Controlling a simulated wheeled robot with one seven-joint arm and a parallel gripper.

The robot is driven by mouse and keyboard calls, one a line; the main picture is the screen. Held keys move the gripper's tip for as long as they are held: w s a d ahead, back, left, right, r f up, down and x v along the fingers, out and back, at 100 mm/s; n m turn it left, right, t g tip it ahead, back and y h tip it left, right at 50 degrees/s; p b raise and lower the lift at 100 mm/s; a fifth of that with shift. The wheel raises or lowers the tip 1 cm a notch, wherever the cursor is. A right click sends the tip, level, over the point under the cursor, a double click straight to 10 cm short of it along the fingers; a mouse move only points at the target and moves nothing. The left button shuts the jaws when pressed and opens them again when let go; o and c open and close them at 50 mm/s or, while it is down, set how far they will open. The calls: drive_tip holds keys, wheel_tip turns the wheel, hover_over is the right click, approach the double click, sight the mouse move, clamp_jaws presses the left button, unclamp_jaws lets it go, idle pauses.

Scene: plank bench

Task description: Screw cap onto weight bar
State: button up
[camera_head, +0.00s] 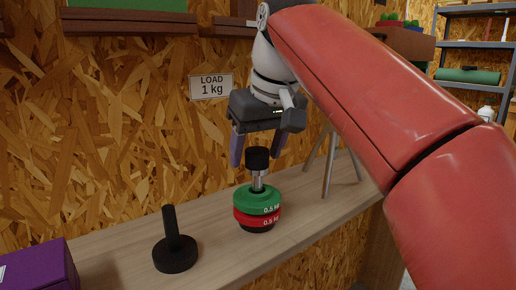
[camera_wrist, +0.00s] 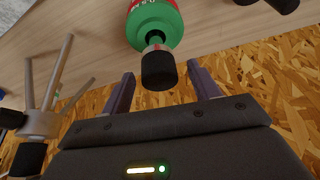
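The weight bar (camera_head: 258,181) stands upright on the bench, its metal shaft showing above a green 0.5 kg plate (camera_head: 252,199) and a red 0.5 kg plate (camera_head: 244,218). The black cap (camera_head: 257,159) sits at the top of the shaft; whether it is threaded on cannot be told. My gripper (camera_head: 258,155) is above the bar, pointing down, with its fingers spread. In the wrist view the cap (camera_wrist: 158,71) lies between the open fingertips (camera_wrist: 160,70), with a gap on both sides. The green plate (camera_wrist: 155,22) is just beyond it.
A black post on a round base (camera_head: 175,250) stands to the left on the bench (camera_head: 117,244). A purple box (camera_head: 38,267) is at the front left. A legged stand (camera_head: 329,165) is close on the right. A "LOAD 1 kg" sign (camera_head: 211,86) hangs on the board wall.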

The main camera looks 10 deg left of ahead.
drive_tip(key=c, duration=1)
drive_tip(key=shift+m+p, duration=0.4)
drive_tip(key=shift+m, duration=0.4)
drive_tip(key=shift+c, duration=0.2)
drive_tip(key=shift+m+t+h, duration=0.3)
drive_tip(key=shift+m+h, duration=0.1)
drive_tip(key=shift+m, duration=0.3)
drive_tip(key=shift+a+f+m+h, duration=0.1)
drive_tip(key=shift+m+h, duration=0.4)
drive_tip(key=shift+m, duration=0.9)
drive_tip(key=shift+a+m+h, duration=0.1)
drive_tip(key=shift+m+h, duration=0.2)
drive_tip(key=shift+m, duration=0.5)
drive_tip(key=shift+m+h, duration=0.3)
drive_tip(key=shift+m, duration=0.3)
